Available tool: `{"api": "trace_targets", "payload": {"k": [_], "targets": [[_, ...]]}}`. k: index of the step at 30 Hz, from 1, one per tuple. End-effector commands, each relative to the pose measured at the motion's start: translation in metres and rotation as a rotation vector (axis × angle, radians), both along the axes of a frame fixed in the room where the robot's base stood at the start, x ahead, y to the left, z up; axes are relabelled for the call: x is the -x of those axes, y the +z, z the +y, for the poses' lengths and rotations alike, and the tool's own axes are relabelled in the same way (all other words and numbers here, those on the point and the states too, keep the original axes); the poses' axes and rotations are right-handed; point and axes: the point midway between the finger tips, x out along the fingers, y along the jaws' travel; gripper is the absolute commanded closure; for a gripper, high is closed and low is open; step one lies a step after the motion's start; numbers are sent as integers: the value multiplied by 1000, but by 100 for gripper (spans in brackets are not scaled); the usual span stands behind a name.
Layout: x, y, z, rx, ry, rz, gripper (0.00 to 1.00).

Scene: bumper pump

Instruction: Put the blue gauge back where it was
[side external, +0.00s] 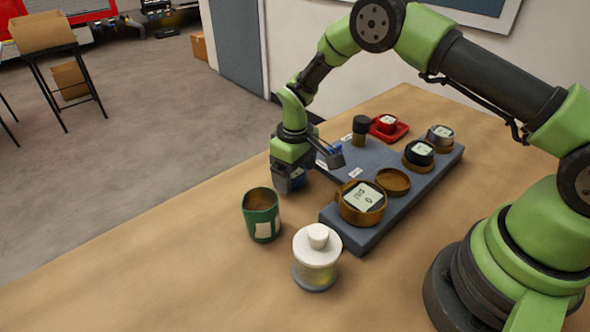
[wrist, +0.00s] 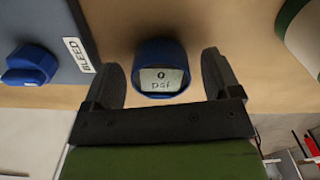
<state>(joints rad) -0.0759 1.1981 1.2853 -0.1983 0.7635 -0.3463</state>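The blue gauge (wrist: 160,57), its face reading 0 psi, is on the wooden table beside the grey board in the wrist view. My gripper (wrist: 162,66) is open, with one finger on each side of the gauge and a narrow gap showing on both sides. On the grey board (side external: 345,238), one brass ring socket (side external: 393,182) looks empty.
Other sockets hold a large brass gauge (side external: 362,198), a black gauge (side external: 419,153) and a silver gauge (side external: 440,135). A red gauge sits on a red dish (side external: 400,133). A blue bleed knob (wrist: 32,66), green cup (side external: 262,215) and white-lidded jar (side external: 316,262) are near my gripper.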

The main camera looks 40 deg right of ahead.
Motion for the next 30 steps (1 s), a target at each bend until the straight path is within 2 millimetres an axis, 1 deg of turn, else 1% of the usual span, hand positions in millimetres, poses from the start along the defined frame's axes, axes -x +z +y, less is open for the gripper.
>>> {"api": "trace_targets", "payload": {"k": [5,8,11,18,21,25,30], "targets": [[0,2,0,0,0,-1,17],[-1,12,0,0,1,-4,17],[-1,30,0,0,1,-5,17],[-1,84,0,0,0,-5,17],[-1,101,0,0,0,-4,17],[0,117,0,0,0,-3,17],[0,123,0,0,0,0,17]]}}
